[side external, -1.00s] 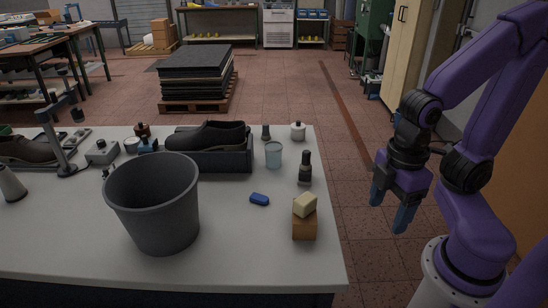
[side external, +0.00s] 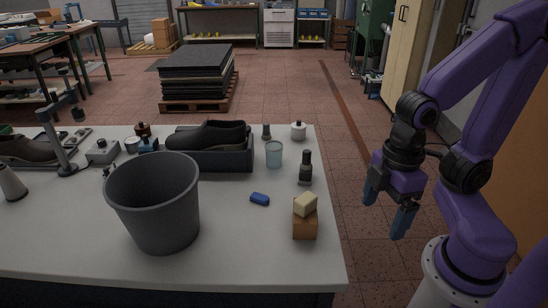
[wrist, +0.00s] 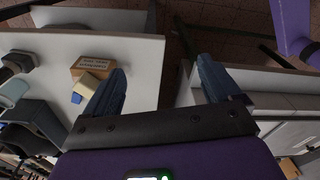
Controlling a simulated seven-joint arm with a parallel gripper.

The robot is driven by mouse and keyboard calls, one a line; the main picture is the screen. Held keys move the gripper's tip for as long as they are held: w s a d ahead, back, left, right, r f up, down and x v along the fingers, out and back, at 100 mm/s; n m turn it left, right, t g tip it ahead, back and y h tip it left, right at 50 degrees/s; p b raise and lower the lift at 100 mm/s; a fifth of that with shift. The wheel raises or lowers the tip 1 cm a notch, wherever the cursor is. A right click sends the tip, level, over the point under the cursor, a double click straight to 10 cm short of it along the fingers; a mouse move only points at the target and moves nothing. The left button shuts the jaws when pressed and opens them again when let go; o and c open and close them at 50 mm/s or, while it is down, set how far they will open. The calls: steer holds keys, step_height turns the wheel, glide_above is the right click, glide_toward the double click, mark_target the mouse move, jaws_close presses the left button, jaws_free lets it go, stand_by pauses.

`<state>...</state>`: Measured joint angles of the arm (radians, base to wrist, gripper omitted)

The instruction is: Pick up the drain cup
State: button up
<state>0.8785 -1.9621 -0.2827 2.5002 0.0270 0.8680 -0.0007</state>
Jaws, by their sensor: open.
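The pale blue cup (side external: 273,155), which looks like the drain cup, stands upright on the bench near its right side, just right of the black box with the shoe. It also shows at the left edge of the wrist view (wrist: 13,92). My gripper (side external: 386,213) is open and empty, fingers pointing down, in the air off the right edge of the bench. Its two blue fingers are spread apart in the wrist view (wrist: 162,70). It is well away from the cup.
A white lidded pot (side external: 298,131) is behind. A large grey bucket (side external: 155,215) stands at front left.

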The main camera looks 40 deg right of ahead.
steer(key=w+a+f+m+t+y, duration=0.25)
steer(key=w+a+m, duration=0.3)
steer(key=w, duration=0.45)
steer(key=w+a+f+m+t+y, duration=0.1)
steer(key=w+a+f+m+t, duration=0.25)
steer(key=w+a, duration=0.45)
steer(key=m+t+h, duration=0.5)
steer(key=m+h, duration=0.6)
steer(key=h, duration=0.1)
glide_toward(273, 146)
steer(key=x, duration=0.9)
steer(key=shift+f, duration=0.15)
steer(key=c, duration=1)
